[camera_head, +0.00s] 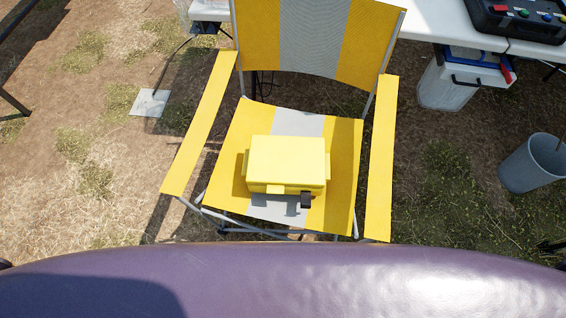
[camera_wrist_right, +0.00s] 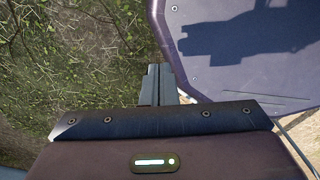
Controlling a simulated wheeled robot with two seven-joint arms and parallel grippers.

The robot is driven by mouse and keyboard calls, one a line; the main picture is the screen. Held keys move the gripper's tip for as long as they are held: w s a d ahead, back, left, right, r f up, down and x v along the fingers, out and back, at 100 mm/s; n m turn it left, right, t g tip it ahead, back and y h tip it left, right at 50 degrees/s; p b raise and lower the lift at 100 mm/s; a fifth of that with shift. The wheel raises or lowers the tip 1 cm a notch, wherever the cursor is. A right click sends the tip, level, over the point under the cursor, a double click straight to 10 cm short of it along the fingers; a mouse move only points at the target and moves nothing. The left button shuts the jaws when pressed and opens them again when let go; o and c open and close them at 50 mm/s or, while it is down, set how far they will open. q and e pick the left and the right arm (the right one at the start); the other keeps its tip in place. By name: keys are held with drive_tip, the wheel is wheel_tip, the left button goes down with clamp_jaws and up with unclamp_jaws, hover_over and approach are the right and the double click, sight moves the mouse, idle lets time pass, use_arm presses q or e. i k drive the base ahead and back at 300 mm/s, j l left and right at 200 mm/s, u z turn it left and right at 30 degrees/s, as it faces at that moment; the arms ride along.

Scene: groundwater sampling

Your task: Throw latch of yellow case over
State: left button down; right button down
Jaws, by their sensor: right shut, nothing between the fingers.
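A yellow tab (camera_head: 275,190) shows to the left of the latch. My right gripper (camera_wrist_right: 158,84) shows in the right wrist view, shut and empty, over grass and beside my own purple body, away from the case. My left gripper is in neither view.
The chair's armrests (camera_head: 201,125) and (camera_head: 382,158) flank the case, and its backrest (camera_head: 317,32) rises behind. A white table (camera_head: 440,20) with a black control box (camera_head: 520,20) stands at the back right.

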sight(305, 196)
drive_tip(key=j+z, duration=0.4)
drive_tip(key=k+j+z, duration=0.15)
drive_tip(key=j+z, duration=0.15)
drive_tip(key=z, duration=0.15)
